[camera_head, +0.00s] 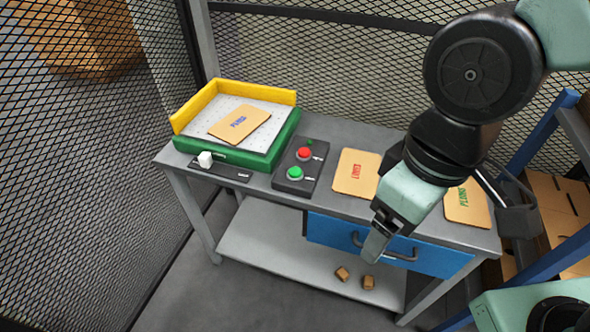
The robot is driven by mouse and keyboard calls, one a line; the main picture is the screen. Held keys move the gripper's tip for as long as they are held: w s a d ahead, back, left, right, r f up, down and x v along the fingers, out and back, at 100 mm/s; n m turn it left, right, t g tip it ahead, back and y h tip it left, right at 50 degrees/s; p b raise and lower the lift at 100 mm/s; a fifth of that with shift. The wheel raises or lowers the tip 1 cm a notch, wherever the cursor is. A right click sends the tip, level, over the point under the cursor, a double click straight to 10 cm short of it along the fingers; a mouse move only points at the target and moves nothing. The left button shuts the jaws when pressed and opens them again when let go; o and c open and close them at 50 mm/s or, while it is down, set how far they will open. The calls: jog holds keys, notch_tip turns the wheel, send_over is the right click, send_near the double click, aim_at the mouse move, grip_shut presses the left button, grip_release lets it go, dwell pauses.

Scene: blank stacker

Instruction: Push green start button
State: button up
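The green start button (295,173) sits on a dark control box (286,187) on the grey workbench. A red button (304,153) is behind it on the same box, with a small green spot beyond that. My gripper (375,248) hangs at the bench's front edge, to the right of and nearer than the box, pointing down. It is apart from the button. Its fingers look close together, but the gap between them does not show clearly. Nothing is seen in it.
Left of the box stands a green and yellow stacker tray (283,140) holding a tan blank. A white knob (205,159) is in front of it. Tan cards (356,172) lie right of the box. A blue drawer (330,232) is below. Mesh fencing (340,65) stands behind the bench.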

grip_shut()
dwell(1.5)
